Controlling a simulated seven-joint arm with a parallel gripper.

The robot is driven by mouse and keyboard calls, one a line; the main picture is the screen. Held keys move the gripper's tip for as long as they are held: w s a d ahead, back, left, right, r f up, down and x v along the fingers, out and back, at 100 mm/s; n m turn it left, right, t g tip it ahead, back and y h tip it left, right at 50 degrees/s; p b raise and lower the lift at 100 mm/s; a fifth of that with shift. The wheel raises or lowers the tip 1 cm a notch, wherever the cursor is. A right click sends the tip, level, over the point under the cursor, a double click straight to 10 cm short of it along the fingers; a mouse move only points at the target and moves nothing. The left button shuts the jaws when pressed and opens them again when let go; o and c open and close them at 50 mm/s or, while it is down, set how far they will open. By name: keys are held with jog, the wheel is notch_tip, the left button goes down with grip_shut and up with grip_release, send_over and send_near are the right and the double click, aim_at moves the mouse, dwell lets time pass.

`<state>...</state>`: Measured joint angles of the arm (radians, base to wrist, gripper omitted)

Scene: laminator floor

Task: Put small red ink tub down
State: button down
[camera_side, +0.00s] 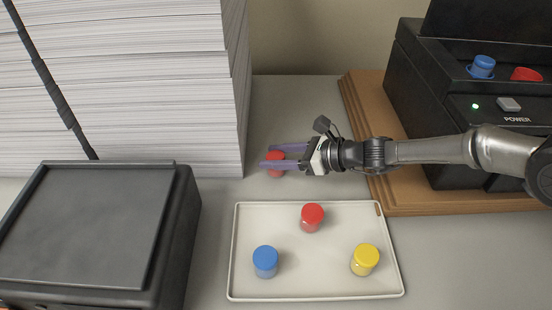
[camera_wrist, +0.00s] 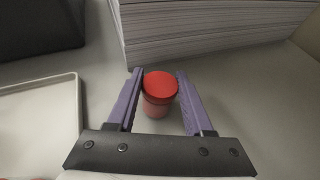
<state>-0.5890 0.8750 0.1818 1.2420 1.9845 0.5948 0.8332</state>
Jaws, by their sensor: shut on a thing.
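A small red ink tub (camera_side: 276,172) with a red lid is between the purple fingers of my gripper (camera_side: 285,156), beyond the far edge of the tray. In the wrist view the tub (camera_wrist: 159,95) stands upright between the two fingers (camera_wrist: 158,92), its red lid towards the camera. My gripper is shut on it. The tub is low over the grey tabletop; I cannot tell if its base touches the surface. The fingers partly hide it in the side view.
A white tray (camera_side: 240,285) holds another red tub (camera_side: 312,217), a blue tub (camera_side: 265,262) and a yellow tub (camera_side: 365,259). A tall paper stack (camera_side: 120,100) stands close left of my gripper. A black machine (camera_side: 440,110) on a wooden board (camera_side: 365,105) is at right.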

aim_at(276, 156)
jog(key=shift+r, duration=0.55)
notch_tip(276, 156, up, 2)
jog(key=shift+r, duration=0.25)
jog(key=s+d+r, duration=0.9)
jog(key=s, duration=0.1)
jog(key=shift+s+d+r, duration=0.15)
jog(key=shift+d+r, duration=0.05)
jog(key=shift+d, duration=0.1)
